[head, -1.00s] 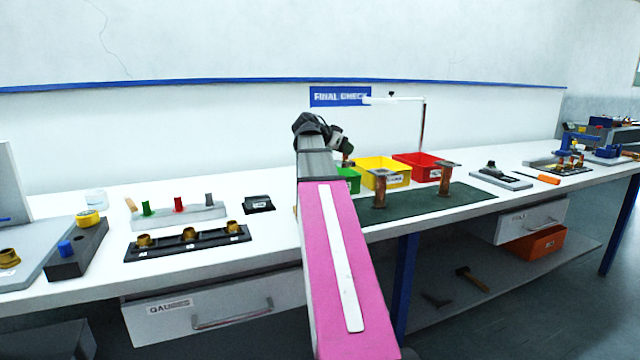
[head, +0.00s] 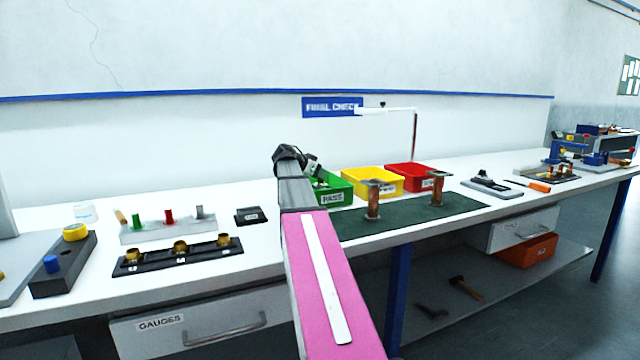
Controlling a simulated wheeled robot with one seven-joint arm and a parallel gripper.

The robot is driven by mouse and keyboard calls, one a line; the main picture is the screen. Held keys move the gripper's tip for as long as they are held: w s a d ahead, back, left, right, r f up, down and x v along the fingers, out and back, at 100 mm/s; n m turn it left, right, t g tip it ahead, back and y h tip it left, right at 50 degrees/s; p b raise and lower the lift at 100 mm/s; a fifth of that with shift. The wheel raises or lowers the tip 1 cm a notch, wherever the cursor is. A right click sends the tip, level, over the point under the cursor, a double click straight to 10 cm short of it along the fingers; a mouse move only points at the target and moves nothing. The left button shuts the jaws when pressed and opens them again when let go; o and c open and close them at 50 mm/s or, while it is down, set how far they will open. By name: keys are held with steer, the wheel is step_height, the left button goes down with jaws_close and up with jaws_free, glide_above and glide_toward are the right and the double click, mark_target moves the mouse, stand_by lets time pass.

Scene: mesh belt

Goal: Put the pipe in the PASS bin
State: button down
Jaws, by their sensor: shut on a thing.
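The green PASS bin (head: 339,190) stands on the bench just right of my arm, its label facing me. My gripper (head: 318,176) is at the bin's left part, seen small and partly behind my arm. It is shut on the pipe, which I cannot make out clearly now. Whether the pipe touches the bin is hidden. Two other copper-coloured pipe pieces with flat flange tops, a left one (head: 373,203) and a right one (head: 437,191), stand upright on the dark green mat (head: 405,217).
A yellow bin (head: 372,181) and a red bin (head: 408,177) stand right of the green one. A lamp post (head: 415,137) rises behind them. A black rack with brass fittings (head: 179,256) and a plug-gauge stand (head: 168,230) lie left of my arm.

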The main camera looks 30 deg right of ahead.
mark_target(320, 185)
steer(key=shift+f, duration=1.7)
steer(key=c, duration=1)
jaws_free()
steer(key=shift+f, duration=0.1)
steer(key=v, duration=1.2)
steer(key=shift+s, duration=0.15)
